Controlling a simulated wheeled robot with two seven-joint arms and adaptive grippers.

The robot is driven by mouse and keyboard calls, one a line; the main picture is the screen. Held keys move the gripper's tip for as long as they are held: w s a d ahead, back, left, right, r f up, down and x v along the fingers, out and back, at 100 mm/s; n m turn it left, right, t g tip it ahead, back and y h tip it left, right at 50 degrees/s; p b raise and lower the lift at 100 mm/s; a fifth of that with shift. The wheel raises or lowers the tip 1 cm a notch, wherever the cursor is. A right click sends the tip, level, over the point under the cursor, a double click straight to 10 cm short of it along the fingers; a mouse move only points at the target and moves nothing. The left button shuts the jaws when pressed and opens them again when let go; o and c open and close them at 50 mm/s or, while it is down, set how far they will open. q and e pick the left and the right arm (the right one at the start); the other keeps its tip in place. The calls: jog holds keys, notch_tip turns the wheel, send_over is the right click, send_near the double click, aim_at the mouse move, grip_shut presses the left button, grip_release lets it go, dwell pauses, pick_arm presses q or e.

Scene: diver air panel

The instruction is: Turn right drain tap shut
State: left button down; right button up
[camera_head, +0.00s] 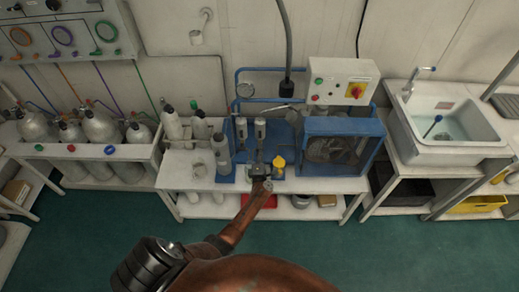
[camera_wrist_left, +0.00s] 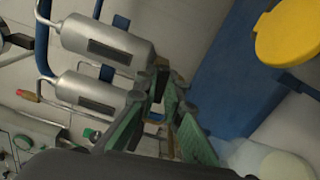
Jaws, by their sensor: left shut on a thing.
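Two upright silver filter cylinders stand side by side at the blue frame in the head view: the left one (camera_head: 241,130) and the right one (camera_head: 260,132). In the left wrist view they lie sideways, the right one (camera_wrist_left: 108,46) above the left one (camera_wrist_left: 90,92). My left gripper (camera_head: 258,172) is at the lower end of the right cylinder. In the left wrist view its green-padded fingers (camera_wrist_left: 165,78) close together there, shut on what appears to be the right drain tap. The fingers hide the tap, so its turn angle cannot be told. My right gripper is out of view.
A yellow object (camera_head: 279,163) stands close to the right of my left gripper. A grey bottle (camera_head: 222,155) stands to the left. The blue compressor frame (camera_head: 312,172) is on the right. A sink (camera_head: 452,128) stands further right. The green floor in front is clear.

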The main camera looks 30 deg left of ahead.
pick_arm(q)
jog(key=shift+w+d+m, duration=0.1)
jog(key=shift+d+m, duration=0.1)
jog(key=shift+m, duration=0.5)
jog(key=c, duration=2.3)
grip_release()
jog(key=shift+o, duration=1.3)
jog(key=shift+a, duration=0.15)
jog(key=v, duration=0.7)
jog(key=shift+s, duration=0.3)
